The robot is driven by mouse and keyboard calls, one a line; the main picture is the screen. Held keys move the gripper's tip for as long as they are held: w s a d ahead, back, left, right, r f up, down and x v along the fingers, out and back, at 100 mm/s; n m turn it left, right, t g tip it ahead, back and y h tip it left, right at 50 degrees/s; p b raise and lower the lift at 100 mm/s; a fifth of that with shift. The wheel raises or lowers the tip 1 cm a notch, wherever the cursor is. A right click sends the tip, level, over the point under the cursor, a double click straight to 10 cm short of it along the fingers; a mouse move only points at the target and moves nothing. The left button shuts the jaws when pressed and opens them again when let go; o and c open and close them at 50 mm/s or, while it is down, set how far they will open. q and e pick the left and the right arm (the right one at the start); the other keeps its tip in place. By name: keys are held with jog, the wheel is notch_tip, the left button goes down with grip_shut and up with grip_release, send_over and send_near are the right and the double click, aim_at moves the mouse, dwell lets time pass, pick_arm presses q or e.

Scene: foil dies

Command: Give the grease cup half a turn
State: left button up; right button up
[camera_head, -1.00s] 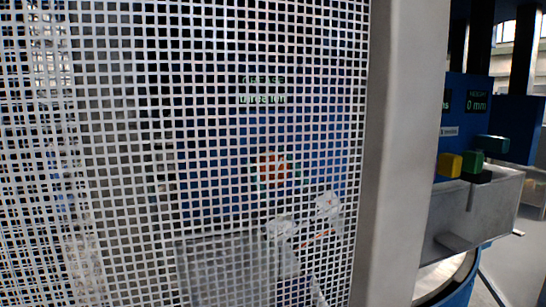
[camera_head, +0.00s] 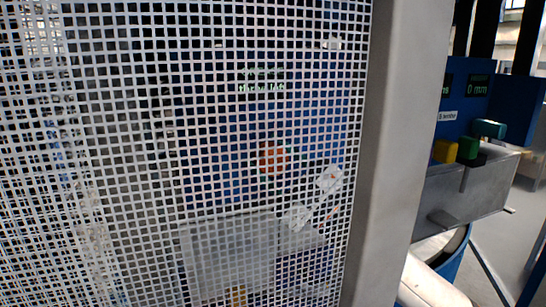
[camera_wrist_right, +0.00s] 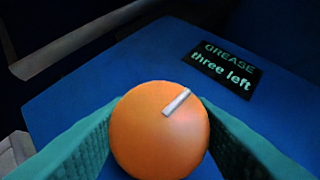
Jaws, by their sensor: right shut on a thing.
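The grease cup (camera_wrist_right: 150,140) is a round orange knob with a short white mark on its upper right in the right wrist view. In the head view the cup (camera_head: 272,159) shows as an orange-red spot behind a wire mesh. My right gripper (camera_wrist_right: 160,115) is shut on the cup, with one green finger on each side of it. The grease display (camera_wrist_right: 221,68) above right of the cup reads "three left". My left gripper is not in view.
The white mesh guard (camera_head: 120,150) fills the left of the head view, between the camera and the cup. A grey post (camera_head: 400,130) borders it.

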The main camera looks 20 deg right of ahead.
jog(key=o, duration=1)
jog(key=shift+f, duration=0.1)
jog(key=shift+s+d+f+b, duration=0.15)
jog(key=shift+s+f+b, duration=0.1)
jog(key=shift+b, duration=0.15)
jog(key=b+v, duration=0.8)
jog(key=v, duration=0.3)
jog(key=shift+s, duration=0.15)
